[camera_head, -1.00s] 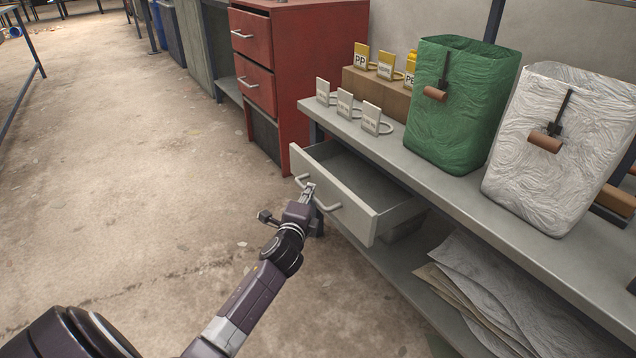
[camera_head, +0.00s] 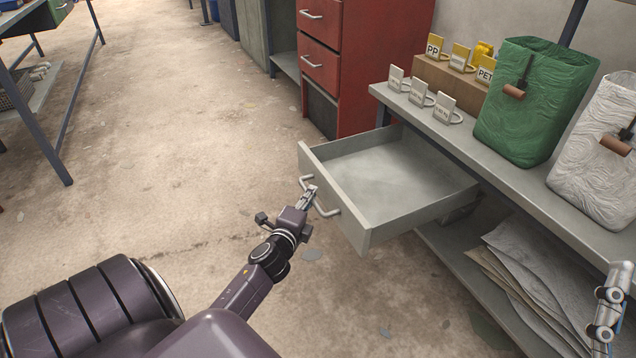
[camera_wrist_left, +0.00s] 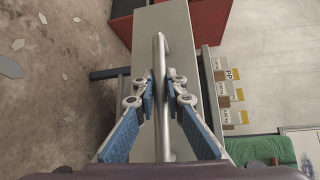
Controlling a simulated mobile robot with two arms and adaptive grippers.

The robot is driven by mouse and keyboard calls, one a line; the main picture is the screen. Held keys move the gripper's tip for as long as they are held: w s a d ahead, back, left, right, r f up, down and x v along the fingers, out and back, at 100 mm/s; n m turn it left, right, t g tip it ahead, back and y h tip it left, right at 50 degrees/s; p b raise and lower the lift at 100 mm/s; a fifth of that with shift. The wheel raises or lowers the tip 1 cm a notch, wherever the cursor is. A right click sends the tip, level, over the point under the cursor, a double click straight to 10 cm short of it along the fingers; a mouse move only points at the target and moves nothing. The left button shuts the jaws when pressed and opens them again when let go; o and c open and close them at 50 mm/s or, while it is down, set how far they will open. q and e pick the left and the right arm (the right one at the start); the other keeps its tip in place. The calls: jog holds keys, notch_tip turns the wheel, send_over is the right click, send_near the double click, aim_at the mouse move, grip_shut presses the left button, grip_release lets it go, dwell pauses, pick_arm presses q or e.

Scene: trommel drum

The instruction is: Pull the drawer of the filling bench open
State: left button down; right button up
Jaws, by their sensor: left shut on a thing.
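The grey drawer (camera_head: 335,200) of the filling bench (camera_head: 455,138) stands well out from under the bench top. Its inside is bare. Its front carries a metal bar handle (camera_head: 328,212). My left gripper (camera_head: 309,193) is shut on the middle of this handle. In the left wrist view the handle (camera_wrist_left: 159,50) runs between the two blue-padded fingers of the left gripper (camera_wrist_left: 164,85). A grey jointed piece at the lower right edge of the head view looks like part of my right gripper (camera_head: 610,305); its jaws cannot be made out.
A red cabinet (camera_head: 375,60) stands just beyond the drawer. Label tags, a green bag (camera_head: 535,105) and a white bag (camera_head: 600,160) stand on the bench. Flat sheets (camera_head: 520,285) lie on the shelf below. The floor in front of the drawer is clear.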

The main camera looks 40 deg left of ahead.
pick_arm(q)
jog(key=shift+s+a, duration=0.15)
jog(key=shift+s, duration=0.2)
pick_arm(e)
jog(key=shift+w+a+f, duration=0.1)
jog(key=shift+w+f, duration=0.1)
jog(key=shift+f, duration=0.25)
pick_arm(q)
jog(key=c, duration=2)
grip_release()
pick_arm(e)
jog(key=shift+r, duration=0.1)
pick_arm(q)
jog(key=v, duration=1.2)
